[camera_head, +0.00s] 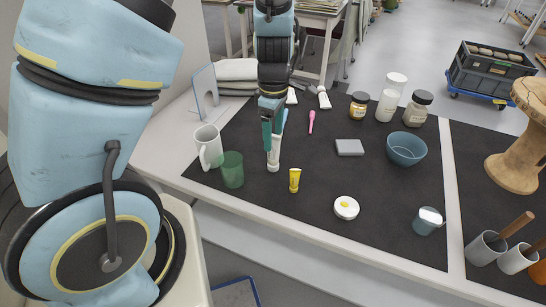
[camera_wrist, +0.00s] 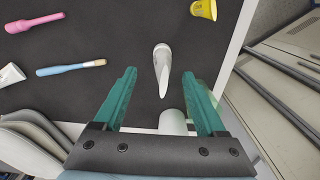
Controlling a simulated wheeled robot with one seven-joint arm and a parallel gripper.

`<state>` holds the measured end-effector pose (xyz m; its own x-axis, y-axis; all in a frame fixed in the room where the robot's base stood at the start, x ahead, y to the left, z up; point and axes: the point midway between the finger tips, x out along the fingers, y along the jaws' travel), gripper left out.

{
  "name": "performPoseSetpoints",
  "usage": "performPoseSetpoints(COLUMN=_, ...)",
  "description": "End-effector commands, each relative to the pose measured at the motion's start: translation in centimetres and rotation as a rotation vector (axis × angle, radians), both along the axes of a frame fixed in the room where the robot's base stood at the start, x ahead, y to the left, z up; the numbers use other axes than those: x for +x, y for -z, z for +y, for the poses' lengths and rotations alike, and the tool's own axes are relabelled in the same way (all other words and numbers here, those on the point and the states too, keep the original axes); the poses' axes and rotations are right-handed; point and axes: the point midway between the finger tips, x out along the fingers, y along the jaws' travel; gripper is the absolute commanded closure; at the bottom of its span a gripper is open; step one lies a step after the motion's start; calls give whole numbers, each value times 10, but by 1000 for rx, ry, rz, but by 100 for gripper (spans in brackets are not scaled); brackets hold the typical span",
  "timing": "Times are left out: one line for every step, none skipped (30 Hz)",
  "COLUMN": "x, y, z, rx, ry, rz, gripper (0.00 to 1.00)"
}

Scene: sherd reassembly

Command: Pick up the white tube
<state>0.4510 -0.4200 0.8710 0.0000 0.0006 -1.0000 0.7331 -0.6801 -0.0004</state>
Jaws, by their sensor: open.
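A white tube (camera_head: 274,158) stands upright on the dark mat, near its left front part. In the wrist view, the white tube (camera_wrist: 162,65) shows between the fingertips in the picture, with clear gaps on both sides. My gripper (camera_head: 272,128) points down over it, and its teal fingers (camera_wrist: 160,75) are open and empty. The fingers partly hide the tube's upper end in the head view. I cannot tell how far the tube reaches between them. Another white tube (camera_head: 324,98) lies at the back of the mat.
A white mug (camera_head: 208,147) and a green cup (camera_head: 232,170) stand close left of my gripper. A yellow tube (camera_head: 295,180) stands to its front right.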

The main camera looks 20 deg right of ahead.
Motion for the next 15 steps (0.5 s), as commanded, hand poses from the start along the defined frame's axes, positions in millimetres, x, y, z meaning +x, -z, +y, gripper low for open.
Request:
performPoseSetpoints(x=0, y=7, z=1, rx=2, ry=-2, rz=2, gripper=27)
performPoseSetpoints(x=0, y=9, z=1, rx=2, ry=-1, rz=2, gripper=27)
performPoseSetpoints(x=0, y=11, z=0, rx=1, ry=0, rz=1, gripper=27)
performPoseSetpoints(x=0, y=12, z=0, rx=1, ry=1, rz=1, gripper=27)
performPoseSetpoints(x=0, y=14, z=1, rx=1, ry=1, rz=1, gripper=27)
performPoseSetpoints(x=-1, y=16, z=1, rx=1, ry=1, rz=1, gripper=27)
performPoseSetpoints(x=-1, y=19, z=2, rx=2, ry=0, rz=2, gripper=27)
performPoseSetpoints(x=-1, y=22, z=2, rx=2, ry=0, rz=2, gripper=27)
performPoseSetpoints(x=-2, y=27, z=2, rx=2, ry=-1, rz=4, gripper=27)
performPoseSetpoints(x=-3, y=32, z=3, rx=3, ry=-2, rz=4, gripper=27)
performPoseSetpoints(x=-3, y=36, z=3, rx=3, ry=-1, rz=4, gripper=27)
performPoseSetpoints(x=-4, y=42, z=4, rx=3, ry=0, rz=4, gripper=27)
performPoseSetpoints(x=-4, y=46, z=4, rx=3, ry=-1, rz=4, gripper=27)
performPoseSetpoints(x=-4, y=51, z=4, rx=2, ry=0, rz=4, gripper=27)
performPoseSetpoints(x=-3, y=56, z=4, rx=2, ry=0, rz=2, gripper=27)
